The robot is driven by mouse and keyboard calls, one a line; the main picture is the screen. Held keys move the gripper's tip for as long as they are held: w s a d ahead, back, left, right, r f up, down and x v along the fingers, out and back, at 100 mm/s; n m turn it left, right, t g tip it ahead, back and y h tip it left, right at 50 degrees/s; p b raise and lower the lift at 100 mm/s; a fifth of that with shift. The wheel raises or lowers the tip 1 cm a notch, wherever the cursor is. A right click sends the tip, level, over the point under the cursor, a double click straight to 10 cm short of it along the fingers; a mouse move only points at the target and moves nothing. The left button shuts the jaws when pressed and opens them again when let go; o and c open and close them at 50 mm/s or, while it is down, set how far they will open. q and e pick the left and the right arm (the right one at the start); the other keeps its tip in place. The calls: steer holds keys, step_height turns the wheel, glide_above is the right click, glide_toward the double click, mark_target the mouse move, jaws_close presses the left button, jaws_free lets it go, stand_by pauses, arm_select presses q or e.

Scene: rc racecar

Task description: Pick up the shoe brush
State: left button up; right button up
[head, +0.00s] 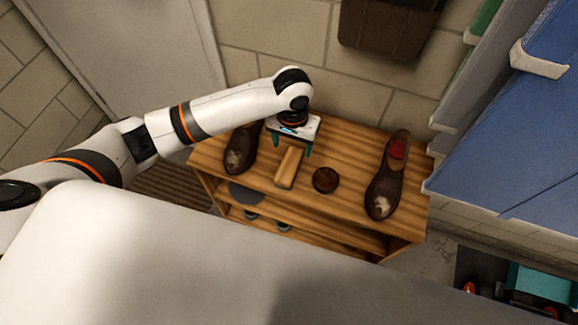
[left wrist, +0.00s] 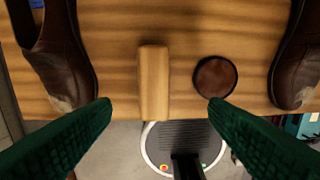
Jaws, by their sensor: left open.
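The shoe brush, a light wooden block (head: 288,170), lies on the wooden bench top (head: 340,190) between the two shoes. It also shows in the left wrist view (left wrist: 153,80), lengthwise up the picture; no bristles are visible from above. My left gripper (head: 289,148) is above the bench at the far end of the brush, fingers pointing down. In the left wrist view its green fingers (left wrist: 160,108) are wide apart, one on each side of the brush, with nothing between them touching it. My right gripper is not in view.
A dark round tin (head: 326,180) sits just right of the brush. A worn brown shoe (head: 241,150) stands to the left, another (head: 386,180) to the right. Lower shelves hold dark items.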

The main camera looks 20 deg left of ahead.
mark_target(289, 164)
arm_select(q)
step_height(289, 164, down, 7)
steer(key=shift+a+r, duration=0.15)
steer(key=shift+r, duration=0.05)
steer(key=f, duration=0.3)
steer(key=f+b, duration=0.1)
steer(key=f, duration=0.1)
steer(key=shift+a+f, duration=0.1)
steer(key=shift+a, duration=0.2)
steer(key=c, duration=1.1)
steer(key=shift+r+p, duration=0.6)
steer(key=shift+r, duration=4.5)
